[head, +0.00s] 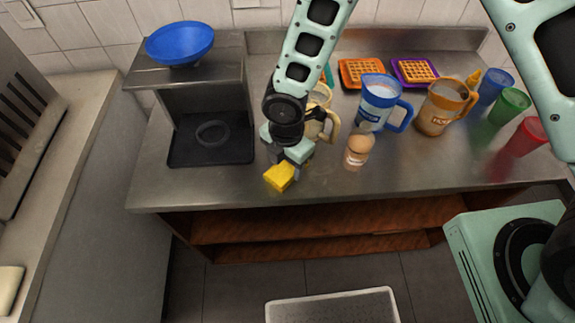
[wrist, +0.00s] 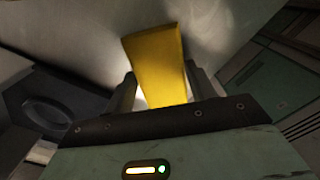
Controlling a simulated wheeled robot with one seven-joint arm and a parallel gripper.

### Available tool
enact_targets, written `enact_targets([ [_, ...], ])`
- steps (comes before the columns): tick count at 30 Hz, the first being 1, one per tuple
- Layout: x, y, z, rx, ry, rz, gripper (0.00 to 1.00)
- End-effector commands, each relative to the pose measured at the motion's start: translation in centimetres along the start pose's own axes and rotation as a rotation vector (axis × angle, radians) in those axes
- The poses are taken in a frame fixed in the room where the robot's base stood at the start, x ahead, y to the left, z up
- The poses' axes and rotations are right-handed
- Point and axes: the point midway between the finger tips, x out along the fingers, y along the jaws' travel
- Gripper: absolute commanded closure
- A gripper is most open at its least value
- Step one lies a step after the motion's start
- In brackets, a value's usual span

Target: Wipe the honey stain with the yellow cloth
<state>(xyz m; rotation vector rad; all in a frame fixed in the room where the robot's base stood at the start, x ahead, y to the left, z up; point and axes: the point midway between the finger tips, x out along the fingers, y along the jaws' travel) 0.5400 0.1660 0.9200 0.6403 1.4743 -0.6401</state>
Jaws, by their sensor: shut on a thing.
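My gripper (head: 290,160) is shut on the yellow cloth (head: 281,177), near the front edge of the steel counter (head: 225,188). In the wrist view the cloth (wrist: 156,62) stands out between the two fingers (wrist: 160,90) toward the pale counter surface. I cannot tell whether the cloth touches the counter. A faint brownish mark, perhaps the honey stain, shows on the counter (head: 320,165) just right of the gripper; it is too dim to be sure.
A brown-topped jar (head: 357,149) stands close to the right of my gripper. A cream mug (head: 322,120) is behind it, partly hidden. A blue mug (head: 379,105) and orange mug (head: 443,108) stand further right. A dark machine with a blue bowl (head: 180,42) is at left.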

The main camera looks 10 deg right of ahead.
Motion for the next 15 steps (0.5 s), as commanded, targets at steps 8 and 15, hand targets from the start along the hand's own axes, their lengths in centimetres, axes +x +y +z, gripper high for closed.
enact_targets([
  [8, -0.2, 1.1, 1.3, 0.002, -0.001, -0.001, 0.63],
  [15, -0.2, 2.5, 2.5, 0.001, 0.000, 0.000, 0.63],
])
